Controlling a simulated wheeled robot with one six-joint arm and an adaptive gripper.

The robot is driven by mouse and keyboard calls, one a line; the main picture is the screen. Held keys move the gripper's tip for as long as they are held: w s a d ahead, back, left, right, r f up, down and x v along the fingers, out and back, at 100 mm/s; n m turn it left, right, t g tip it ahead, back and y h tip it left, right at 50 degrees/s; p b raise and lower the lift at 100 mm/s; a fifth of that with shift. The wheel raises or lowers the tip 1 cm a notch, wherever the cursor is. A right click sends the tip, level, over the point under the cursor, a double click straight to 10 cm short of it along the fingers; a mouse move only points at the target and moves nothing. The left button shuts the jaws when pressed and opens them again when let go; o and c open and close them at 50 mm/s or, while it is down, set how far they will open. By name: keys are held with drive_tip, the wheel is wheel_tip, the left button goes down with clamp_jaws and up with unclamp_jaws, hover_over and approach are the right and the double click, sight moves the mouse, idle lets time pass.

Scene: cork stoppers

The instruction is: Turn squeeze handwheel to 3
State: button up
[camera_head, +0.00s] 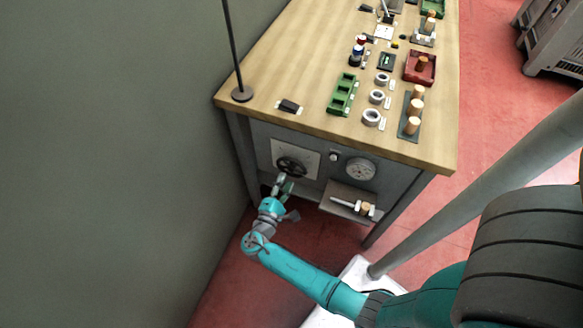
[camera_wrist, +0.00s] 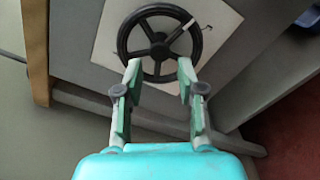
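The squeeze handwheel (camera_head: 291,166) is a black spoked wheel on a pale square plate (camera_head: 281,152) on the front of the wooden-topped bench. In the wrist view the handwheel (camera_wrist: 160,43) shows whole, with a light pointer mark at its upper right; no scale numbers are readable. My gripper (camera_head: 283,183) is in front of the wheel, at its lower edge. In the wrist view my gripper (camera_wrist: 158,68) has its two fingers apart, their tips at the wheel's lower rim on either side of a lower spoke. I cannot tell whether they touch the rim.
A round dial (camera_head: 360,168) is right of the wheel. Below it a small shelf (camera_head: 340,200) sticks out with pieces on it. A grey wall (camera_head: 110,150) is close on the left. The bench top (camera_head: 300,60) holds a green tray (camera_head: 343,94), rings and cork stoppers.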

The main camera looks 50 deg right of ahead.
sight(291, 170)
drive_tip(key=shift+x, duration=3.4)
clamp_jaws()
